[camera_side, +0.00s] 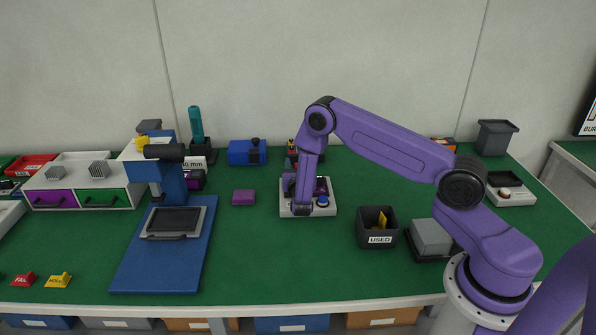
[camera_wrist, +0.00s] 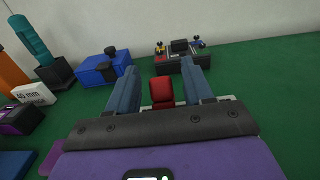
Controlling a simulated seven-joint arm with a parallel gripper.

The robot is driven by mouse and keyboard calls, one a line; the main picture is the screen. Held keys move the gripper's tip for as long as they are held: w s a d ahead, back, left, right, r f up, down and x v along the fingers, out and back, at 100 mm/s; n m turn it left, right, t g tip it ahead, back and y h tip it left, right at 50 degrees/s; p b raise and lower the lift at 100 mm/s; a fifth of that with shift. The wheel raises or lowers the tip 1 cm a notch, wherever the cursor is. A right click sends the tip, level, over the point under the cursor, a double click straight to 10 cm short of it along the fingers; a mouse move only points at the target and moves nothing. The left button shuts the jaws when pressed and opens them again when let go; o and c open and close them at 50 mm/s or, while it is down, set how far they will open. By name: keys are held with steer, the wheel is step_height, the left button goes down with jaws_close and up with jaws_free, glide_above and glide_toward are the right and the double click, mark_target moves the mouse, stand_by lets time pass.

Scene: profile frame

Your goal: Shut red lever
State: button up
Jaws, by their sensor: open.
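The red lever (camera_wrist: 161,90) shows in the wrist view as an upright red grip with a darker red top. It stands between the two fingers of my gripper (camera_wrist: 160,70), with a gap on each side. The fingers are open and do not visibly touch it. There my wrist hides the lever, and the fingertips are hard to make out.
Behind the lever stands a small device (camera_wrist: 181,62) with yellow and blue knobs. A blue box (camera_wrist: 100,69) is to its left. A dark bin marked USED (camera_side: 377,228) is right of the plate. Green table is clear in front of the plate.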

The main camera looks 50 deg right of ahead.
steer(key=v, duration=1.7)
steer(key=shift+s+a, duration=0.2)
steer(key=shift+r, duration=0.1)
steer(key=shift+c, duration=0.3)
